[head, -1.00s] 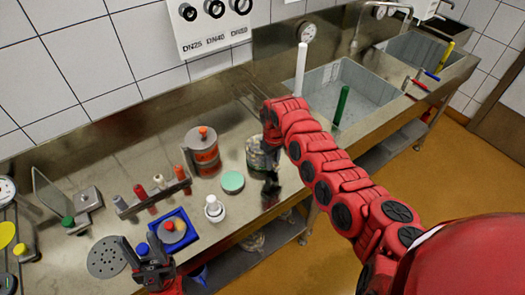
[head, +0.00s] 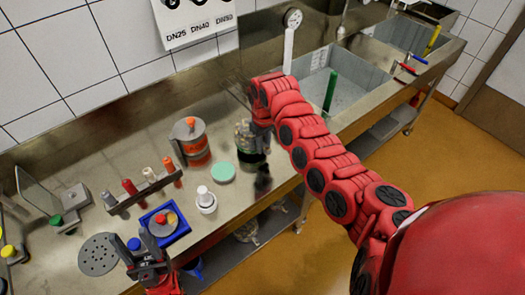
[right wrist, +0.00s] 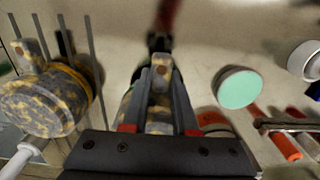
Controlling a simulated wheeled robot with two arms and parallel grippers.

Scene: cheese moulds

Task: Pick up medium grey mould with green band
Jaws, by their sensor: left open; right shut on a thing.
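A mottled grey mould (head: 247,150) stands towards the right end of the steel counter, partly hidden by my right arm; its band colour is not clear. My right gripper (head: 258,122) is directly above it. In the right wrist view the fingers (right wrist: 160,72) are shut on its mottled knob (right wrist: 160,66), with the body mostly hidden below. I cannot tell whether its base touches the counter. My left gripper (head: 148,262) is open and empty at the counter's front, near a blue tray (head: 184,232).
A mint-green disc (head: 222,172) and a white-topped item (head: 206,199) lie nearer. A rack (head: 146,192) holds coloured tubes. The sink (head: 355,78) is to the right. A yellow-mottled round shape (right wrist: 45,100) shows left in the wrist view.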

